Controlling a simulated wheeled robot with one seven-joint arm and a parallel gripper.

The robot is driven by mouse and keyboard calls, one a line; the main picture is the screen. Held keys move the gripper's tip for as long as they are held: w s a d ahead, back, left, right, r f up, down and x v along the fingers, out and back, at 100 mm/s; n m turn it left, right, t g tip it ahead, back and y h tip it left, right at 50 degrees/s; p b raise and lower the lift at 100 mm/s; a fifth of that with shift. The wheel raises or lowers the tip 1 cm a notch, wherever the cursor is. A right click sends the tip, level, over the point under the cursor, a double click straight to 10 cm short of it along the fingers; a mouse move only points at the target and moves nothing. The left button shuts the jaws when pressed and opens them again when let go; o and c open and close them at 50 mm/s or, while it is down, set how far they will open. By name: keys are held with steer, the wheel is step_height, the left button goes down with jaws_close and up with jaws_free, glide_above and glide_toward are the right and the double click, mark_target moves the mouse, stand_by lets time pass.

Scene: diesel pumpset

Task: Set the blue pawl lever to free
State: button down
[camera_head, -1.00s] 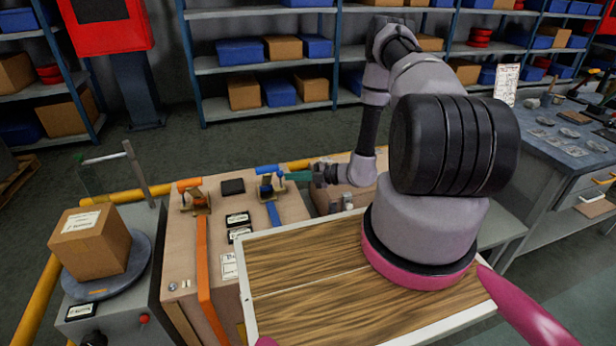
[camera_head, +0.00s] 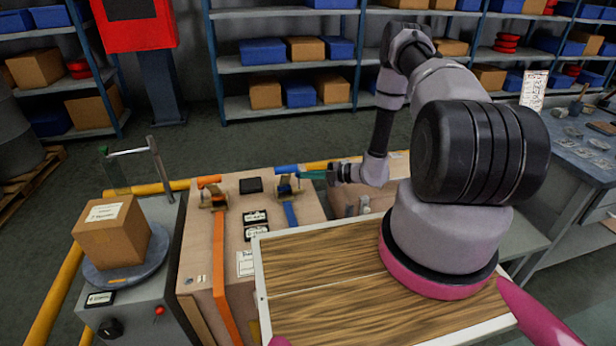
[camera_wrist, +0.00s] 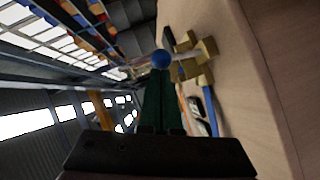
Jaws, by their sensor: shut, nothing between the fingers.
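The blue pawl lever (camera_head: 286,169) lies at the top of a brass-coloured ratchet buckle on the wooden crate, with a blue strap (camera_head: 290,213) running down from it. In the wrist view the lever's round blue end (camera_wrist: 161,58) is right at the fingertips, and the brass buckle (camera_wrist: 196,62) is to its right. My gripper (camera_head: 303,174) has green fingers, which are together with nothing held between them. It reaches in from the right, its tips close beside the lever. I cannot tell whether they touch.
An orange lever (camera_head: 209,180) and orange strap (camera_head: 222,270) are on the same crate, to the left. A black pad (camera_head: 250,185) and labels lie between the straps. A scale with a cardboard box (camera_head: 111,230) stands further left. A yellow rail (camera_head: 150,188) runs behind.

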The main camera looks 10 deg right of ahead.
steer(key=shift+w+r, duration=0.1)
steer(key=shift+w, duration=0.15)
steer(key=shift+w+m+g+h, duration=0.3)
steer(key=shift+w+m+g, duration=0.35)
steer(key=shift+m+g, duration=0.05)
steer(key=shift+w, duration=1.35)
